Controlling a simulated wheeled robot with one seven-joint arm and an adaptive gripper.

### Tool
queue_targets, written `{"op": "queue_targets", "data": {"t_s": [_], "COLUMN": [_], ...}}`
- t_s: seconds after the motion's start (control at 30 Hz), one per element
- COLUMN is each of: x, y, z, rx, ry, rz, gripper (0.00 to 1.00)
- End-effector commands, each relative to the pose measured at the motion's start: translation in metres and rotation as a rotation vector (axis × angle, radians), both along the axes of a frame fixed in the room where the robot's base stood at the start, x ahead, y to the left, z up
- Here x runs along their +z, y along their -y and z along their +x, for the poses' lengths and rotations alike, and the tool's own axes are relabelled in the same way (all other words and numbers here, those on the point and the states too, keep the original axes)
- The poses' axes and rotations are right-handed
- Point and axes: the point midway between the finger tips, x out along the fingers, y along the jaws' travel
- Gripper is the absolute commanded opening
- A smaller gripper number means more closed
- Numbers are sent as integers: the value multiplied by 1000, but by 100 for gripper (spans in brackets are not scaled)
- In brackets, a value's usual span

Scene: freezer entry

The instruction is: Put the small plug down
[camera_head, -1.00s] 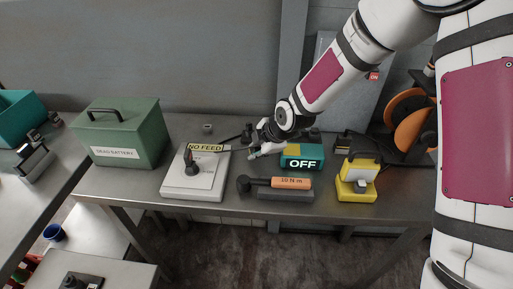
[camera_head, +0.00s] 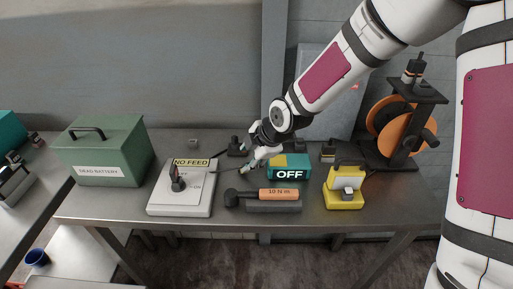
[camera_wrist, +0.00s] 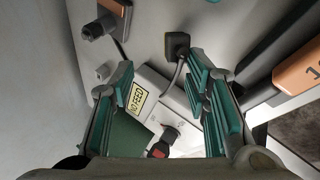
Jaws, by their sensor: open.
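A small dark plug (camera_wrist: 178,42) with a yellowish edge shows in the wrist view, close to the tip of the right finger. I cannot tell whether they touch. A grey cable runs from it towards the white NO FEED box (camera_head: 182,190), which also shows in the wrist view (camera_wrist: 160,96). My gripper (camera_wrist: 155,68) is open, its teal-padded fingers apart with nothing held between them. In the head view my gripper (camera_head: 255,160) is low over the bench, between the NO FEED box and the teal OFF block (camera_head: 289,174). The plug is hard to make out there.
An orange-handled torque tool (camera_head: 275,194) lies just in front. A dark socket-like piece (camera_head: 237,147) stands behind. A green battery box (camera_head: 105,155) is at left, a yellow device (camera_head: 344,190) at right. Bare bench (camera_head: 225,214) shows along the front edge.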

Motion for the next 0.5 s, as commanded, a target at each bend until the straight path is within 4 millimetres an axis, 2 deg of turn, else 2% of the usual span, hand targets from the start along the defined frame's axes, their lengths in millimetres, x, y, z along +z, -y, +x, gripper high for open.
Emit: {"op": "queue_targets", "data": {"t_s": [0.2,0.5], "x": [28,52], "y": [14,24], "z": [-12,-24], "rx": [-3,-2], "ry": [2,1], "rz": [-1,0], "gripper": [43,43]}}
